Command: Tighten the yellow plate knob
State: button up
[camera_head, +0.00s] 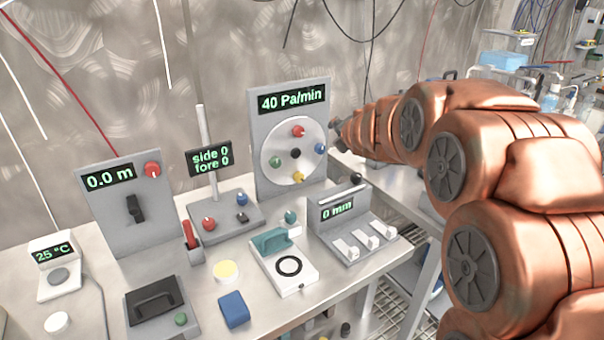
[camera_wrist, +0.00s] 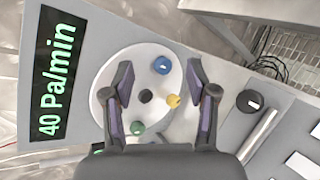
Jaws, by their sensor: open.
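The yellow knob (camera_head: 298,177) sits low on a round white plate (camera_head: 276,152) fixed to an upright grey panel. The plate also bears red (camera_head: 299,131), blue (camera_head: 320,149) and green (camera_head: 275,162) knobs and a black centre (camera_head: 295,153). In the wrist view my gripper (camera_wrist: 159,78) is open and faces the plate. The yellow knob (camera_wrist: 173,100) shows between its fingers, closer to the right finger and apart from it. The blue knob (camera_wrist: 162,65) also shows between them. In the head view my gripper (camera_head: 338,136) is at the plate's right edge.
The panel's display (camera_head: 291,98) reads 40 Pa/min. A switch box (camera_head: 352,224) reading 0 mm stands right below the panel. A two-knob box (camera_head: 226,222) stands to its left. A teal-handled device (camera_head: 284,265) and blue block (camera_head: 234,310) lie in front.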

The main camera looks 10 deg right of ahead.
jog(key=w+a+f+n+g+y, duration=0.1)
jog(key=w+a+f+n+y, duration=0.3)
jog(key=n, duration=0.4)
jog(key=n+g+y+p, duration=0.1)
jog(key=n+g+y, duration=0.1)
jog(key=n+g, duration=0.35)
send_near(302, 176)
notch_tip(302, 176, down, 3)
jog(key=a+n+t, duration=0.1)
jog(key=a+t, duration=0.1)
jog(key=shift+d+p+x, duration=0.1)
jog(key=shift+p+x, duration=0.1)
jog(key=shift+x, duration=1.45)
jog(key=shift+d+p+x, duration=0.15)
jog(key=shift+p+x, duration=0.05)
jog(key=shift+x, duration=1.4)
jog(key=shift+w, duration=0.2)
jog(key=shift+c, duration=0.3)
grip_shut()
jog(key=shift+d+b, duration=0.25)
jog(key=shift+b, duration=0.15)
